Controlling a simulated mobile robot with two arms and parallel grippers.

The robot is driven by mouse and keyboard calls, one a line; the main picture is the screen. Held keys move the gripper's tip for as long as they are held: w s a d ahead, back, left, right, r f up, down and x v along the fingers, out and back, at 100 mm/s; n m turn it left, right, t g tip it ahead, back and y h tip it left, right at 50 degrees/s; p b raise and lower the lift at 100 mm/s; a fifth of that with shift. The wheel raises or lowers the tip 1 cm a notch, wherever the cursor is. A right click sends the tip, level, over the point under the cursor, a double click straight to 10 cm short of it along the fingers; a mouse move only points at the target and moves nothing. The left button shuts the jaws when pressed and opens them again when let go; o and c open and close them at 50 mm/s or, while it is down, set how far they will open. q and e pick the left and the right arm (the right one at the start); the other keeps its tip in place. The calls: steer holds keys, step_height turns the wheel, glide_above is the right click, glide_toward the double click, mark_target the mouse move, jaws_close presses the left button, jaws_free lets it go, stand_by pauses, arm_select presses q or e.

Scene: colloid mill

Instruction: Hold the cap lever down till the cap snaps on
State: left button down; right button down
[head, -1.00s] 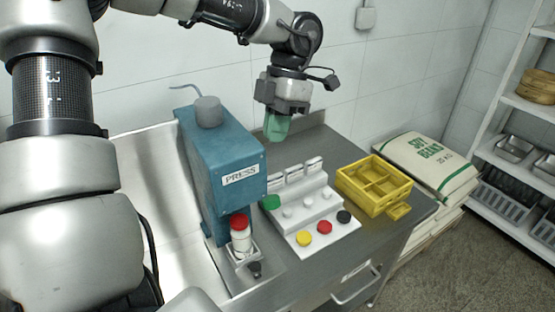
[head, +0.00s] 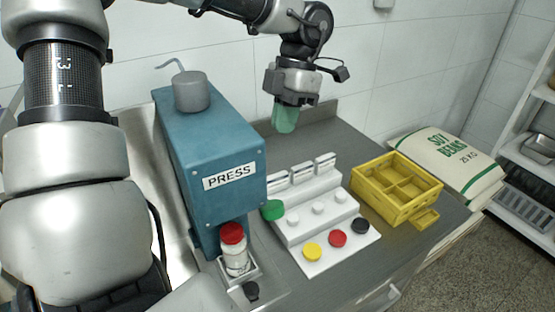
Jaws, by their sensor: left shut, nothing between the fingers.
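The blue press (head: 215,150) stands on the steel bench with a grey cylinder (head: 192,91) on top and a thin bent grey rod (head: 170,63) behind it. A white bottle (head: 236,257) with a red cap (head: 232,233) stands upright in the holder under the press head; I cannot tell how tightly the cap sits. A black knob (head: 251,290) sits in front of the holder. I cannot tell which part is the cap lever. My left gripper (head: 285,120), with green fingers, is shut and empty above the bench, behind the white rack. My right gripper is not visible.
The white stepped rack (head: 287,230) beside the press carries a green disc (head: 273,210), white pegs and yellow, red and black discs. A yellow divided crate (head: 395,190) stands to its right. A soybean sack (head: 450,165) lies beyond the bench edge. Bench behind the rack is clear.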

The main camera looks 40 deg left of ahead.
arm_select(q)
steer(key=shift+s+d, duration=0.1)
steer(key=shift+s, duration=0.05)
steer(key=p, duration=0.3)
glide_toward(274, 203)
steer(key=x, duration=0.6)
steer(key=shift+s+f, duration=0.1)
steer(key=shift+f, duration=0.35)
